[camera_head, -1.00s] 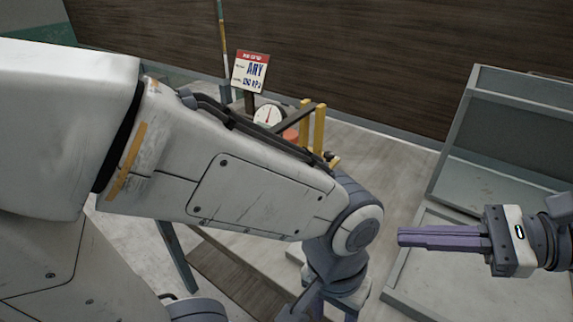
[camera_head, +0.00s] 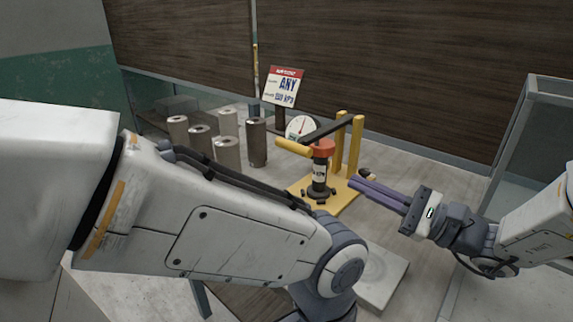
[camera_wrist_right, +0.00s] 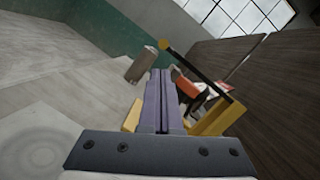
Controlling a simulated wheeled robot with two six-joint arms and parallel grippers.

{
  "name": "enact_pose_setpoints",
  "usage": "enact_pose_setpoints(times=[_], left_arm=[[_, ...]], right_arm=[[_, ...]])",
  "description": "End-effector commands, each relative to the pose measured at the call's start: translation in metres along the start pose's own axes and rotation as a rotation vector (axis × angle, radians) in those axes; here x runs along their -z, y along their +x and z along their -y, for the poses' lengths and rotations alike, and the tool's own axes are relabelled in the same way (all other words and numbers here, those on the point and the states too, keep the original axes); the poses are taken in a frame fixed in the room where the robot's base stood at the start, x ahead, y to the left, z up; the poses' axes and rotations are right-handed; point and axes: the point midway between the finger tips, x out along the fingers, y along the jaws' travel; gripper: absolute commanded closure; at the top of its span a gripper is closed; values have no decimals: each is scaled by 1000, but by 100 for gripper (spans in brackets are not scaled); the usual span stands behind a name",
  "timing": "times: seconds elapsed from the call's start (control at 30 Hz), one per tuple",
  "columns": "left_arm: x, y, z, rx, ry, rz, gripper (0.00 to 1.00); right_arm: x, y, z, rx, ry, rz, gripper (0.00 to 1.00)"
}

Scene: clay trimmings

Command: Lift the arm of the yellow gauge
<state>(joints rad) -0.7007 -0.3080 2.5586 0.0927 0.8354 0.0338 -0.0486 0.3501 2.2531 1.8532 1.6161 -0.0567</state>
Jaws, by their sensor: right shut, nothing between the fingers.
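The yellow gauge (camera_head: 355,145) stands on the table, with two yellow posts and a yellow base. Its dark arm (camera_head: 329,129) runs from the posts to a yellow grip (camera_head: 294,147) at the left, above a black cylinder with an orange top (camera_head: 321,148). In the right wrist view the arm (camera_wrist_right: 205,72) slopes above and right of my fingers. My right gripper (camera_head: 354,184) is shut and empty, its fingertips beside the gauge base at the right, apart from the arm. The right fingers also show in the wrist view (camera_wrist_right: 160,75). My left gripper is out of view below my left arm.
Several grey cylinders (camera_head: 228,155) stand left of the gauge. A round dial (camera_head: 301,127) and a sign (camera_head: 284,87) are behind it. A pale square block (camera_head: 382,278) lies in front. A grey-framed bin (camera_head: 530,130) is at the right.

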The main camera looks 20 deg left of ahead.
Motion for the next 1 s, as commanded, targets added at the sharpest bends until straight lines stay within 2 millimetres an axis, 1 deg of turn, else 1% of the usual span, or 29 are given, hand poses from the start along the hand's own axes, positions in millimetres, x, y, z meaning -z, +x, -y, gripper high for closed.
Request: enact_pose_setpoints(times=[0.03,0.13,0.27,0.5,0.63,0.8,1.0], left_arm=[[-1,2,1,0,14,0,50],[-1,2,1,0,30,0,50],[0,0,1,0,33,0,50],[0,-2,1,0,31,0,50],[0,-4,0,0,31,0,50],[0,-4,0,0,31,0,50],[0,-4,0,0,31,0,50]], right_arm=[[9,6,0,18,-11,0,100],[14,14,3,39,-29,-2,100],[14,31,4,40,-32,-1,100],[14,75,6,40,-30,-2,100],[14,94,6,40,-30,-2,100],[14,107,7,42,-30,-4,100],[15,109,8,43,-29,-4,100]])
